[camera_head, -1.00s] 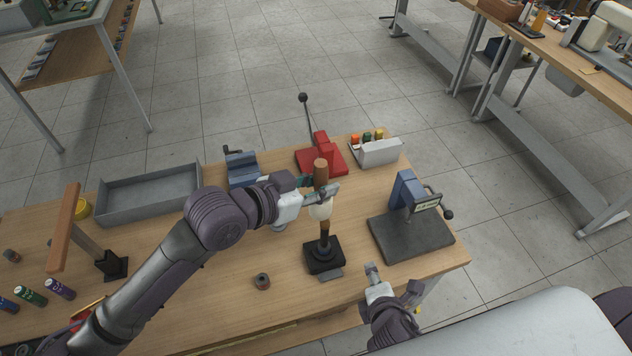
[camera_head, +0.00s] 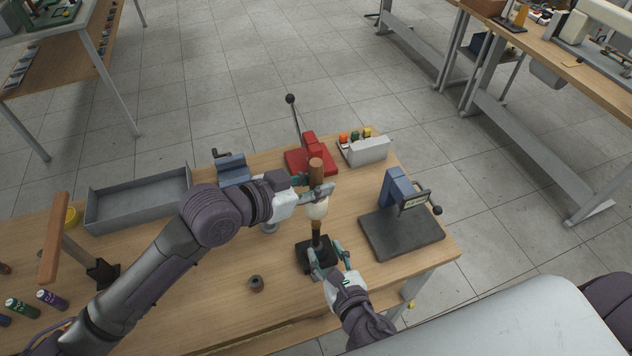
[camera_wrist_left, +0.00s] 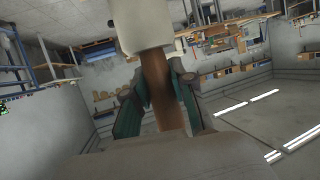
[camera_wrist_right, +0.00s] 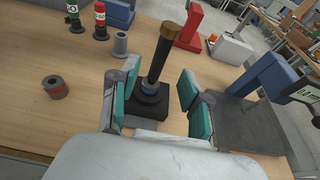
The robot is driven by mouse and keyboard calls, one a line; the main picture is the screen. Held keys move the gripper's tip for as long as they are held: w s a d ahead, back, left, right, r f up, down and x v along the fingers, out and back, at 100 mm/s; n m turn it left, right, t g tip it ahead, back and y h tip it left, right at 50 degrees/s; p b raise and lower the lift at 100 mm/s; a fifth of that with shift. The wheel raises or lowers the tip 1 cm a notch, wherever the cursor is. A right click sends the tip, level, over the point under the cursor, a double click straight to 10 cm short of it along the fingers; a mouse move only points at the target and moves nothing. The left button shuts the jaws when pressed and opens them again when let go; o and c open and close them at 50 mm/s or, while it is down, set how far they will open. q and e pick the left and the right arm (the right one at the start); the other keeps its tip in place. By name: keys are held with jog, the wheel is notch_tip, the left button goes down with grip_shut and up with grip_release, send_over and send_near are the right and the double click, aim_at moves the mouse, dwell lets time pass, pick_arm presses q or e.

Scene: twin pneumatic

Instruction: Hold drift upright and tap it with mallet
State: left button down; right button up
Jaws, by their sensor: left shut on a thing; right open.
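My left gripper (camera_head: 322,191) is shut on the mallet's brown wooden handle (camera_head: 316,168). The mallet's pale head (camera_head: 317,209) hangs below the fingers; the left wrist view also shows the head (camera_wrist_left: 143,22) and handle (camera_wrist_left: 166,95). The drift (camera_wrist_right: 160,58), a dark rod with a brass-coloured top, stands upright in a black square base (camera_wrist_right: 150,103).
A dark plate with a blue press (camera_head: 402,232) stands right of the drift. A red lever tool (camera_head: 310,155) and a white bin (camera_head: 366,150) are behind. A grey tray (camera_head: 138,200) lies at left. A small ring (camera_head: 257,284) sits in front, with clear wood around it.

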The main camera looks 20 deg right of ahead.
aim_at(318, 236)
jog(key=shift+b+x, duration=0.5)
jog(key=shift+x, duration=3)
grip_shut()
